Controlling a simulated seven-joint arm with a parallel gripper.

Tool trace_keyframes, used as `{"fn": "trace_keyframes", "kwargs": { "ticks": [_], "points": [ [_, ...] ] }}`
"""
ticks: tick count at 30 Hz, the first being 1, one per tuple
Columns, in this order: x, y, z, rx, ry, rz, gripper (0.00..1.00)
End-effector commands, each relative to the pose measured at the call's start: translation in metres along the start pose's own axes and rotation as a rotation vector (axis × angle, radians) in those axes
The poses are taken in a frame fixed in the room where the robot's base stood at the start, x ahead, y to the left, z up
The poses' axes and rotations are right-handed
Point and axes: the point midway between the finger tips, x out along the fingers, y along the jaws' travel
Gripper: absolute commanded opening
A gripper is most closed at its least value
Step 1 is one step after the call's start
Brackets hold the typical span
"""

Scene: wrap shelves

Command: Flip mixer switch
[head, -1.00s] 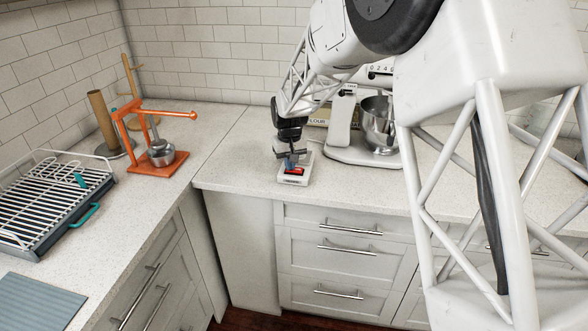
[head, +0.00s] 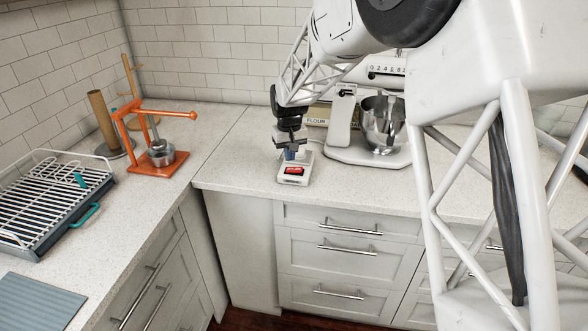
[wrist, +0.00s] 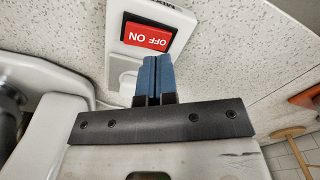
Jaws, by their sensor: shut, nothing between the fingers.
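The mixer switch box (head: 294,178) is a small white box on the counter with a red rocker. In the wrist view the red rocker (wrist: 148,36) shows the words OFF and ON, upside down. My gripper (head: 291,156) is just above and behind the red rocker in the head view. In the wrist view my gripper's blue fingertips (wrist: 154,62) are together, close to the rocker's edge, with nothing between them. I cannot tell whether they touch the box. The white stand mixer (head: 341,132) with a steel bowl (head: 383,124) stands to the right of the switch box.
An orange press (head: 157,168) is on the left counter, near a dish rack (head: 48,205) and a paper towel holder (head: 98,112). Counter left of the switch box is clear.

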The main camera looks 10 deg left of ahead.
Motion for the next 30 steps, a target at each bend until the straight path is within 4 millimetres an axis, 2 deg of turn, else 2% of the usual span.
{"fn": "trace_keyframes", "kwargs": {
  "ticks": [18, 30],
  "points": [
    [-0.033, 0.0, 0.0, 0.0, 0.0, 0.0, 0.0],
    [-0.034, 0.0, 0.001, 0.0, -0.001, 0.0, 0.0]
  ]
}}
